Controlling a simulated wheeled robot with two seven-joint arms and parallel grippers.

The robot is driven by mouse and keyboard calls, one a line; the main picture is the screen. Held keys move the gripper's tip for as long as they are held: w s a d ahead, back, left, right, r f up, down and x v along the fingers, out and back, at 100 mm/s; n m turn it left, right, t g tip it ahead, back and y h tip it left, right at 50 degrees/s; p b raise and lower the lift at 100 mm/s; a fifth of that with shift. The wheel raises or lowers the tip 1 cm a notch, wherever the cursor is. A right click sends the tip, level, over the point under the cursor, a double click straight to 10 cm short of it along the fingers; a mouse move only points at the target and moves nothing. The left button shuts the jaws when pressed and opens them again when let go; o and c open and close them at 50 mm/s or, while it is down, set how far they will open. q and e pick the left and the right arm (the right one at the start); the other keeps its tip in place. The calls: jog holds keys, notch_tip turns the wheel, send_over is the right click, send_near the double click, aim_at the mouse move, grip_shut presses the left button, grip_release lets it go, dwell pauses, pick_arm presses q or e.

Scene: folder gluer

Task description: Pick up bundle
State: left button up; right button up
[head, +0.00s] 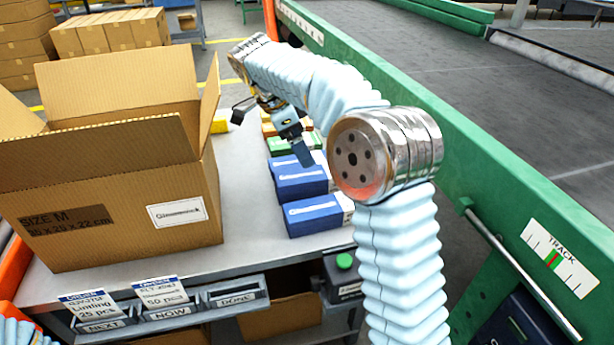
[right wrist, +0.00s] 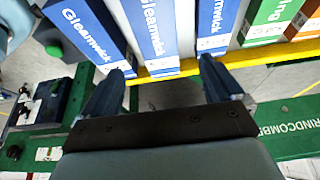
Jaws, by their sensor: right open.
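Several small cartons stand in a row on the grey table. Three are blue with white ends: a near one (head: 313,216), a middle one (head: 300,183) and a far one (head: 288,163). A green carton (head: 283,146) stands behind them. In the right wrist view the blue cartons (right wrist: 158,35) read "Gleamwick", with the green carton (right wrist: 270,20) to their right. I cannot tell which cartons form a bundle. My right gripper (head: 272,132) is open and empty beside the row. Its fingers (right wrist: 163,75) show just short of the blue cartons. My left gripper is out of view.
An open cardboard box (head: 110,215) marked "SIZE M" stands on the table (head: 245,225) at left. Label holders (head: 160,302) line the front edge. A green conveyor frame (head: 480,160) runs along the right.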

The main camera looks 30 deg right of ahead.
aim_at(313, 173)
jog(key=x, duration=0.6)
jog(key=shift+f+b, duration=0.15)
jog(key=shift+b, duration=0.2)
jog(key=x, duration=0.5)
jog(key=shift+a+f, duration=0.15)
jog(key=shift+f, duration=0.25)
jog(key=c, duration=1.1)
jog(key=shift+c, duration=0.9)
jog(key=shift+r, duration=0.15)
